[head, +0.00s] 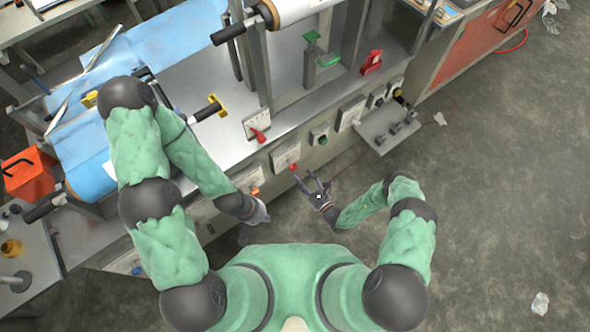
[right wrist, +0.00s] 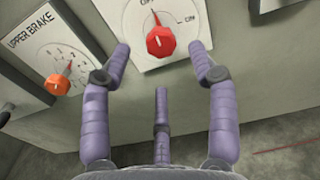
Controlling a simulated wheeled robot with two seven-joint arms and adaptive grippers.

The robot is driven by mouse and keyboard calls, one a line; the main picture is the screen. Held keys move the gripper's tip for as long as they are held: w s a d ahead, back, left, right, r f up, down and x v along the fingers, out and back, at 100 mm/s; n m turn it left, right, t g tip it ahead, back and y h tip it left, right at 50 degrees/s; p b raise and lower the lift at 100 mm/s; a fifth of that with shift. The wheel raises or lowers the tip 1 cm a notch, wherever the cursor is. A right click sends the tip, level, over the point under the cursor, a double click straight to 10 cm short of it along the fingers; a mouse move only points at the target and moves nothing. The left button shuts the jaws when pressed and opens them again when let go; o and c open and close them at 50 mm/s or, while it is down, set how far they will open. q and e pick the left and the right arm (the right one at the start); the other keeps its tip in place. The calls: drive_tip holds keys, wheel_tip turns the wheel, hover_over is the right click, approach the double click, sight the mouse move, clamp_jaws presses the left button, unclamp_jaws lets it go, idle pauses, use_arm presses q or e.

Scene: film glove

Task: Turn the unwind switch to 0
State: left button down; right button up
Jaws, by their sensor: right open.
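A red knob (right wrist: 160,43) sits on a white plate (right wrist: 137,22) in the right wrist view. Its pointer aims up, slightly left, toward a label cut by the frame; another mark is at its right. I cannot read a name for this switch. The knob also shows in the head view (head: 293,167) on the machine's front. My right gripper (head: 313,182) is open and empty in front of it, its fingertips (right wrist: 160,48) on either side of the knob, apparently apart from it. My left gripper (head: 261,214) hangs low near the machine front; its fingers are too small to judge.
An orange knob on the "UPPER BRAKE" plate (right wrist: 45,52) is just left of the red knob. A small shelf (head: 388,128) juts from the front. Floor (head: 480,200) at right is mostly clear.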

sight(295, 169)
drive_tip(key=shift+b+x, duration=0.5)
drive_tip(key=shift+x, duration=2.45)
drive_tip(key=c, duration=1.1)
